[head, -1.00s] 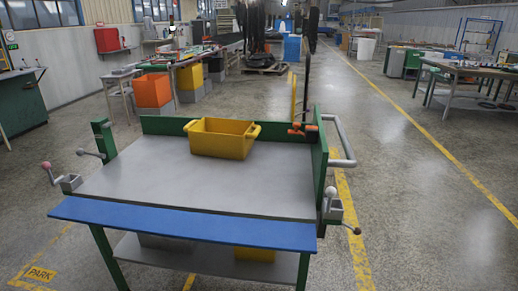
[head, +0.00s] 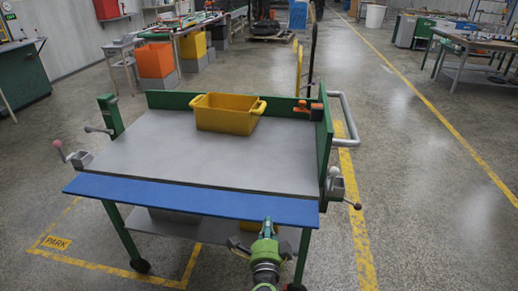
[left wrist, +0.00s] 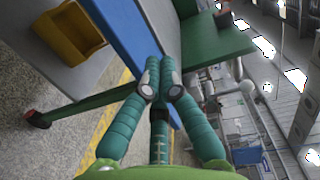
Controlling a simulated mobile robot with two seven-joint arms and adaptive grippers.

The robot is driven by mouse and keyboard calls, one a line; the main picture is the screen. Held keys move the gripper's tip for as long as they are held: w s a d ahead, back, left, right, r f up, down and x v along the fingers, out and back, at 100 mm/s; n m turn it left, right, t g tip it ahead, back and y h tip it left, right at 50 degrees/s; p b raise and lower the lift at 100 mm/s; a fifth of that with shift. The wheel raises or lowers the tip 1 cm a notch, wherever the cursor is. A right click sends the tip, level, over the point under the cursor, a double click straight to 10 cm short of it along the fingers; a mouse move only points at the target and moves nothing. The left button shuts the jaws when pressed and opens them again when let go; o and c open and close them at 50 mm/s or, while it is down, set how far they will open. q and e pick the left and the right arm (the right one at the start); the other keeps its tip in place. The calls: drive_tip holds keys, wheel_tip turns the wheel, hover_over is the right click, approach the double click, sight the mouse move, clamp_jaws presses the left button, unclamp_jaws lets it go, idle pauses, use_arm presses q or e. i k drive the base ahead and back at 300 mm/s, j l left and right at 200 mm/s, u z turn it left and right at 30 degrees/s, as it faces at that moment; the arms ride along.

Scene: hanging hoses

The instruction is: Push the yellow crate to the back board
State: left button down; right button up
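The yellow crate (head: 225,119) stands upright on the grey tabletop (head: 190,155), turned slightly, with handles at its ends. It covers part of the green back board (head: 172,100); whether it touches the board I cannot tell. My left gripper (head: 267,224) is low in front of the blue front edge (head: 190,198), well apart from the crate. In the left wrist view its teal fingertips (left wrist: 160,62) are close together with nothing between them, beside the blue edge (left wrist: 130,30). My right gripper is not in view.
An orange-handled clamp (head: 307,106) sits right of the crate by the green side board (head: 325,125). Crank handles stick out at the table's sides. A yellow bin (left wrist: 70,28) stands on the lower shelf. The tabletop before the crate is clear.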

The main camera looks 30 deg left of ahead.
sight(237, 114)
drive_tip(key=i+j, duration=0.3)
drive_tip(key=i, duration=0.15)
drive_tip(key=i+j, duration=0.65)
drive_tip(key=i, duration=0.25)
